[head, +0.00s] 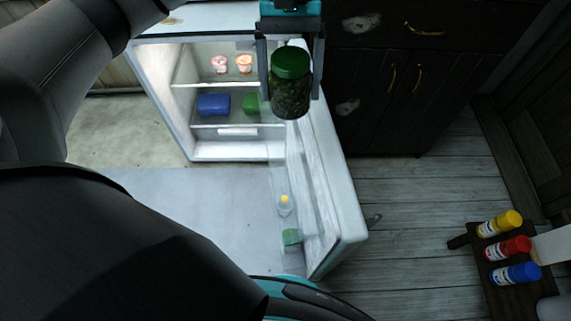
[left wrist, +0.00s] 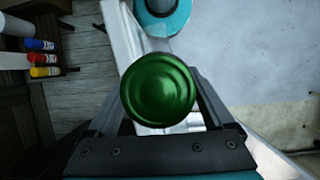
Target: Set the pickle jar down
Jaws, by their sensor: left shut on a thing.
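The pickle jar (head: 290,88) is a dark green glass jar with a green lid, held upright in the air in front of the open fridge. My left gripper (head: 291,80) is shut on it, with one finger on each side. In the left wrist view the jar's round green lid (left wrist: 158,90) fills the middle, between the fingers of my left gripper (left wrist: 158,105), and hides most of the jar's body. My right gripper is not in view.
The small white fridge (head: 180,110) stands open, with cups, a blue box (head: 213,104) and a green item on its shelves. Its open door (head: 340,200) holds a bottle and a green box. A dark cabinet (head: 400,80) stands right.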

